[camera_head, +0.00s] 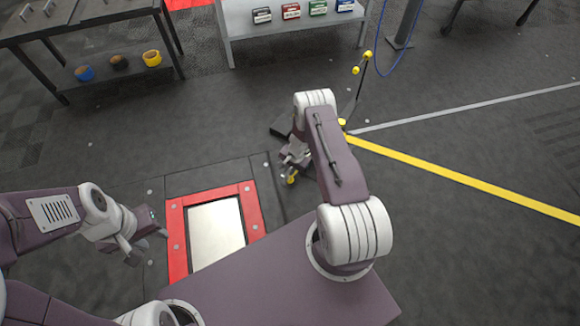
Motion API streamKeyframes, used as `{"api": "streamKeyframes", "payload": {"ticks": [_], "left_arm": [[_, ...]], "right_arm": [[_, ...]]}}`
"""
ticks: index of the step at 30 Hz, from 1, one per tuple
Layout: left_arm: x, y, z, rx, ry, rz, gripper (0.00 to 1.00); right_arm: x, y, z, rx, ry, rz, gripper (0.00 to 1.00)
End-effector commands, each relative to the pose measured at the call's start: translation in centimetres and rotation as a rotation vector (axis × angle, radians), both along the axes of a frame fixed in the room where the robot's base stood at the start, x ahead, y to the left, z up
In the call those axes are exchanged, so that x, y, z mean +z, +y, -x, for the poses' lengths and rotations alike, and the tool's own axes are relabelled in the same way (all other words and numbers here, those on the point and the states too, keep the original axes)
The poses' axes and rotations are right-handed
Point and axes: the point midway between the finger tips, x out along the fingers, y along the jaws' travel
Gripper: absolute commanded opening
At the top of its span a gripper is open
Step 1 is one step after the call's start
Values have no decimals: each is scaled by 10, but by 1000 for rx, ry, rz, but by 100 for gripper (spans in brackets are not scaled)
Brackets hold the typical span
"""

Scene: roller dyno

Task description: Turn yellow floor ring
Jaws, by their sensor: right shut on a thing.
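A red frame (176,228) around a pale plate (216,233) lies in the floor. A thin stand with yellow knobs (367,55) rises beyond my right arm. A dark table (95,18) and a grey shelf (290,27) stand at the back. Open floor lies right, crossed by a yellow line (470,180).

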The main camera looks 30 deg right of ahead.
Motion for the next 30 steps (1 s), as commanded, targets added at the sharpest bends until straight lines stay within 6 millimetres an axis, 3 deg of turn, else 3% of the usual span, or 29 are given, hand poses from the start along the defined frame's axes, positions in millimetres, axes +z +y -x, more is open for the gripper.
{"api": "streamKeyframes", "payload": {"ticks": [20, 21, 23, 30], "left_arm": [[3, 0, 0, 0, 0, 0, 36], [3, 0, 0, 0, 0, 0, 36], [3, 0, 0, 0, 0, 0, 36], [3, 0, 0, 0, 0, 0, 36]], "right_arm": [[0, 0, -1, -60, -3, 1, 0], [0, 0, -1, -60, -3, 1, 23], [0, 0, -1, -59, -3, 1, 36], [0, 0, -1, -57, -1, 0, 36]]}}
